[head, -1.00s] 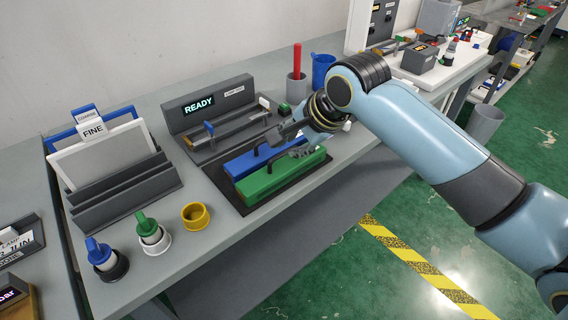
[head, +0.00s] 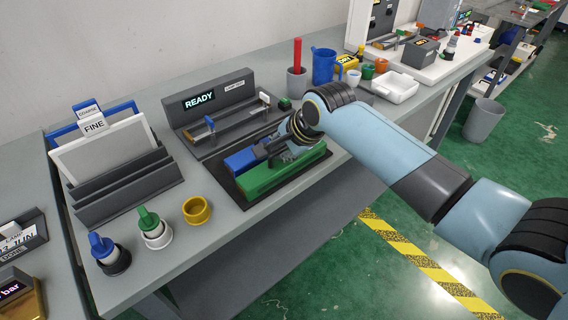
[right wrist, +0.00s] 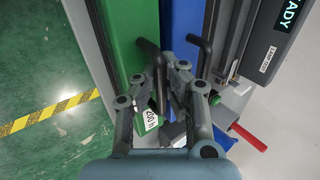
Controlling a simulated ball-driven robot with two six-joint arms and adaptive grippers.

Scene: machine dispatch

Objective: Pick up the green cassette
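The green cassette (head: 285,174) lies in a dark tray (head: 232,190) on the bench, nearest the bench's front edge. In the right wrist view the green cassette (right wrist: 135,28) runs along the left, with a black handle (right wrist: 150,48) and a "200 h" label at its end. My right gripper (head: 270,153) is over the cassettes, at the green one's handle. In the right wrist view its fingertips (right wrist: 170,66) are a little apart, near that handle. I cannot tell whether the handle lies between them. My left gripper is not in view.
A blue cassette (head: 240,161) with its own black handle (right wrist: 205,45) lies close beside the green one. A grey machine with a READY display (head: 199,102) stands behind. A yellow ring (head: 196,211) and capped pots are to the left.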

